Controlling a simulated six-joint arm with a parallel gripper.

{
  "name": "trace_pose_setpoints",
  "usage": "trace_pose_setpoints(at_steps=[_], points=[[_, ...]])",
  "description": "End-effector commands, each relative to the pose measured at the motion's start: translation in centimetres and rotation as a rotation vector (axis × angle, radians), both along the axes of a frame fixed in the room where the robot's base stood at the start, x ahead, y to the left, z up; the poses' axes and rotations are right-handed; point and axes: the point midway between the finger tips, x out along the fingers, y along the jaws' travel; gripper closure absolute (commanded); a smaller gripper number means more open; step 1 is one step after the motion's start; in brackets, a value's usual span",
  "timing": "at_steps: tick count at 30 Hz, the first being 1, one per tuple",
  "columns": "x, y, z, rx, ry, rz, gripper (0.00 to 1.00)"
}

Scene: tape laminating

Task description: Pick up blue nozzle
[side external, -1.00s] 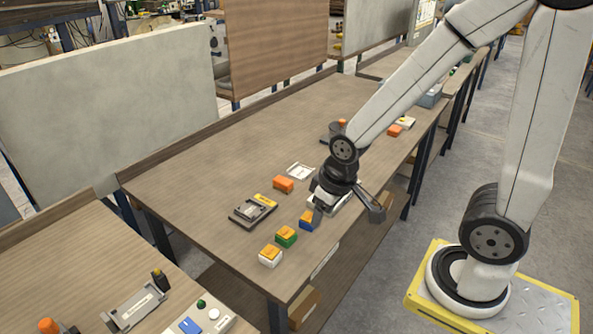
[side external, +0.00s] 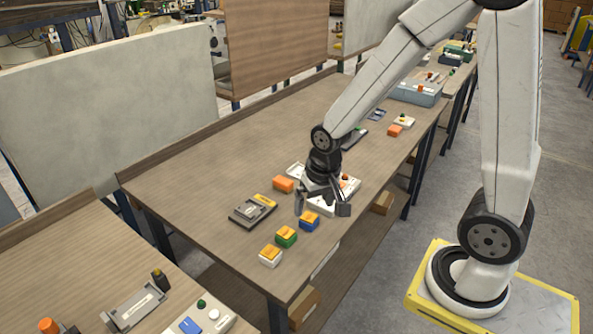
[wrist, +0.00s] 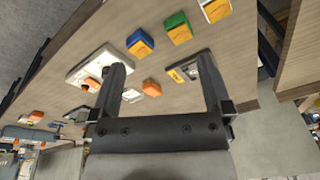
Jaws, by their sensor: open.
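The blue nozzle (side external: 309,221) is a small blue block with an orange-yellow top, standing on the wooden table. It ends a row with a green block (side external: 286,236) and a white block (side external: 270,256), both with similar tops. In the wrist view the blue nozzle (wrist: 140,43) lies beyond the fingertips, between the white panel and the green block. My gripper (side external: 321,208) is open and empty, above the table just behind the blue nozzle in the side view. Its two fingers (wrist: 162,64) are spread wide in the wrist view, with nothing between them.
An orange block (side external: 283,184) and a grey device with a yellow part (side external: 253,210) lie left of my gripper. A white panel (side external: 350,185) lies close behind it. A grey bin (side external: 417,92) stands further back. The table's left middle is clear.

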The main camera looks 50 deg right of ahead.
Motion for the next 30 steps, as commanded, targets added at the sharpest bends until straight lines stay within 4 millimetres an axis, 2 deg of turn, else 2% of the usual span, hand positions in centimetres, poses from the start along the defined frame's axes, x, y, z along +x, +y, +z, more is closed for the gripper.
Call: trace_pose_setpoints(at_steps=[6, 15, 21, 30], points=[[2.8, -2.8, -2.0, 0.047, 0.058, -0.379, 0.0], [5.5, -6.4, -5.0, 0.085, 0.119, -0.853, 0.0], [6.1, -7.6, -6.0, 0.093, 0.137, -1.006, 0.0], [6.2, -7.7, -6.4, 0.094, 0.14, -1.028, 0.0]])
